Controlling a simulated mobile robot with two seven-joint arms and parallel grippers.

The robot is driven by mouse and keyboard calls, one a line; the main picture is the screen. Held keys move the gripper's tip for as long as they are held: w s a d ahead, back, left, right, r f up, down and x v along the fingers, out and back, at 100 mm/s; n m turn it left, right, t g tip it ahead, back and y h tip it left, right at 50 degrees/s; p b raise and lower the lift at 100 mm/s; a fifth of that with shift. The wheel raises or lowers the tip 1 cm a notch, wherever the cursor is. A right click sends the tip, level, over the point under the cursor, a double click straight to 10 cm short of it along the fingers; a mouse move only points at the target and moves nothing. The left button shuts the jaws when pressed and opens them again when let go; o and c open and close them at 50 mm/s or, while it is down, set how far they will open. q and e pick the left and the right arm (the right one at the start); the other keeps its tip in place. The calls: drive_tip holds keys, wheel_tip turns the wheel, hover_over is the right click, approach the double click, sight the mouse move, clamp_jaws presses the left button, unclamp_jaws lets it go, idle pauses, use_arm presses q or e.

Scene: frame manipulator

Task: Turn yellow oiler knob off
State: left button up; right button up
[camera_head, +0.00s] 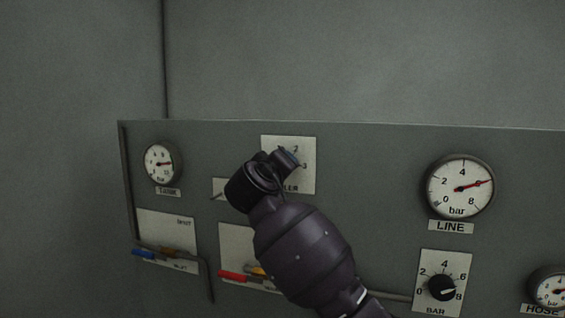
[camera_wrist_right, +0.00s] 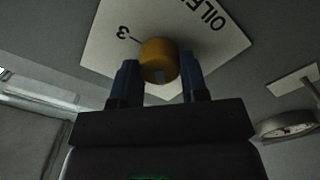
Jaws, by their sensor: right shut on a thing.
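The yellow oiler knob (camera_wrist_right: 160,58) sits on a white plate (camera_wrist_right: 108,42) marked OILER in the right wrist view, with a 3 on the plate beside it. The fingers of my right gripper (camera_wrist_right: 158,84) are on both sides of the knob and shut on it. In the head view my right gripper (camera_head: 289,158) reaches up to the oiler plate (camera_head: 306,180), where part of the number scale shows. The knob itself is hidden there behind my gripper. My left gripper is not in view.
The grey panel also carries a TANK gauge (camera_head: 158,162), a LINE gauge (camera_head: 459,187), a black BAR knob (camera_head: 441,288) and a HOSE gauge (camera_head: 551,290). Blue (camera_head: 143,253) and red (camera_head: 233,276) handles sit at lower left. The space above the panel is clear.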

use_arm(q)
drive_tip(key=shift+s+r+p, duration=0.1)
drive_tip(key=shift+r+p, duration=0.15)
drive_tip(key=shift+p, duration=0.1)
use_arm(e)
drive_tip(key=n, duration=0.8)
drive_tip(key=shift+f, duration=0.15)
drive_tip(key=shift+n, duration=0.4)
drive_tip(key=o, duration=0.9)
drive_tip(key=shift+s+a, duration=0.1)
drive_tip(key=shift+s, duration=0.05)
use_arm(q)
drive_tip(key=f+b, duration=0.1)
drive_tip(key=b, duration=0.1)
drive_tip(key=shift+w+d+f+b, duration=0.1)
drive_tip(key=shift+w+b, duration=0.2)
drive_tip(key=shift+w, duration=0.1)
use_arm(e)
drive_tip(key=v, duration=1)
drive_tip(key=shift+s+a, duration=0.1)
drive_tip(key=shift+s, duration=0.2)
